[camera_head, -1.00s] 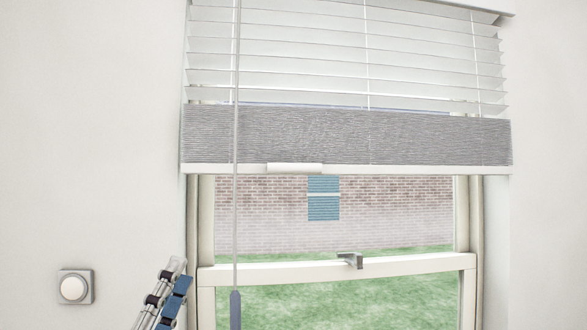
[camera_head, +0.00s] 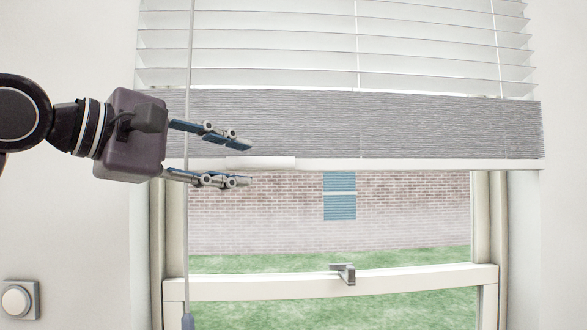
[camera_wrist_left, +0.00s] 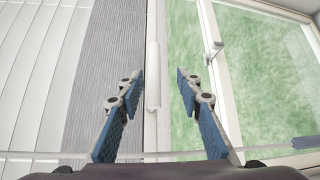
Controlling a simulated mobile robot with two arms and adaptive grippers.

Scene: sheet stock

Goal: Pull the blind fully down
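The blind (camera_head: 400,128) hangs partway down the window, with white slats above a grey textured band and a white bottom rail (camera_head: 420,164). A white handle (camera_head: 268,162) sits on the bottom rail, left of centre. My left gripper (camera_head: 248,163) is open, with one finger above and one below the level of the handle, its tips near the handle's left end. In the left wrist view the handle (camera_wrist_left: 153,88) shows between the open fingers, ahead of them; contact cannot be made out. My right gripper is not in view.
A thin wand (camera_head: 187,230) hangs vertically by the left gripper's fingers. The window's lower sash (camera_head: 420,283) has a metal latch (camera_head: 343,271). A round wall knob (camera_head: 17,301) is at the lower left. The wall at right is clear.

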